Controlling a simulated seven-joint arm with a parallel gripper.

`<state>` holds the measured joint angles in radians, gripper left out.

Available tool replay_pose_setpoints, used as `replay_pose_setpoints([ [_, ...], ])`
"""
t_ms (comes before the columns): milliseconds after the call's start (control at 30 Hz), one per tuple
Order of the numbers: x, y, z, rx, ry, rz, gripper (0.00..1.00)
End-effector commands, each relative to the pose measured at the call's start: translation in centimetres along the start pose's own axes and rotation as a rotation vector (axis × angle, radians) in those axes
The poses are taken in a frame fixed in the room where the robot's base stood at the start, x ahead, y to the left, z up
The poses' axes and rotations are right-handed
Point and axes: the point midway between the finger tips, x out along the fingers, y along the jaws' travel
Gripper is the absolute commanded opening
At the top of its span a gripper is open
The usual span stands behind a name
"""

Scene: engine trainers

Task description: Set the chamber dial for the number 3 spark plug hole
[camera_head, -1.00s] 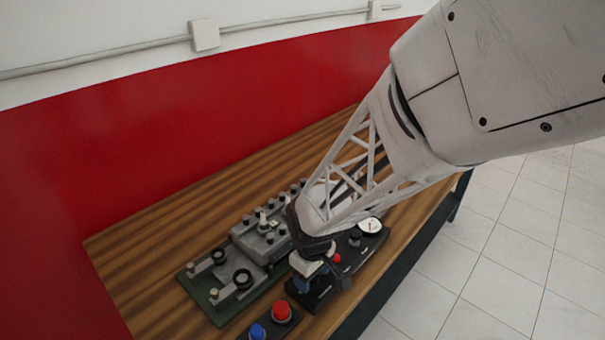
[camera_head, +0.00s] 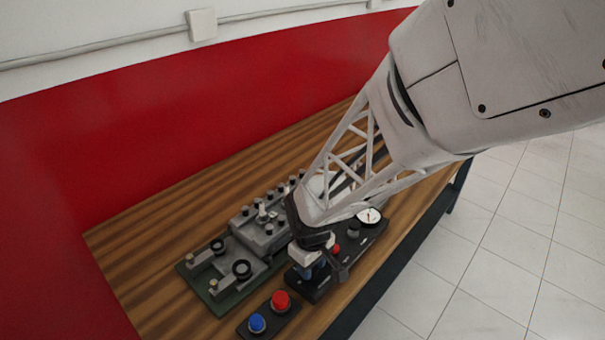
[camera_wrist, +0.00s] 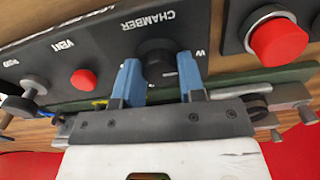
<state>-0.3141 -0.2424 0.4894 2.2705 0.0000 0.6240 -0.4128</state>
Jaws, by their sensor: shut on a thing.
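The chamber dial (camera_wrist: 158,62) is a round black knob on a black panel (camera_wrist: 115,58), below the upside-down word CHAMBER in the wrist view. My gripper (camera_wrist: 160,75) has its two blue fingers on either side of the dial and is shut on it. In the head view my gripper (camera_head: 318,268) is over the near end of the panel, and the dial is hidden there. The dial's setting cannot be read. The grey engine trainer (camera_head: 262,232) with several plugs or posts on top stands left of the panel. Its hole numbers are too small to read.
The panel also carries a red VENT button (camera_wrist: 84,79), a grey knob (camera_wrist: 33,85) and a white gauge (camera_head: 369,215). A separate box with a red button (camera_head: 280,301) and a blue button (camera_head: 257,323) sits nearby. The wooden bench top (camera_head: 150,245) is clear at left.

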Motion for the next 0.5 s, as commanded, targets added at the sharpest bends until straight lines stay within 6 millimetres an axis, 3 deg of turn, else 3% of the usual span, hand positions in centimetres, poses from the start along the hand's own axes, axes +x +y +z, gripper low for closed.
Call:
replay_pose_setpoints([
  [500,0.00,-0.01,0.02,0.372,0.000,0.000,0.13],
])
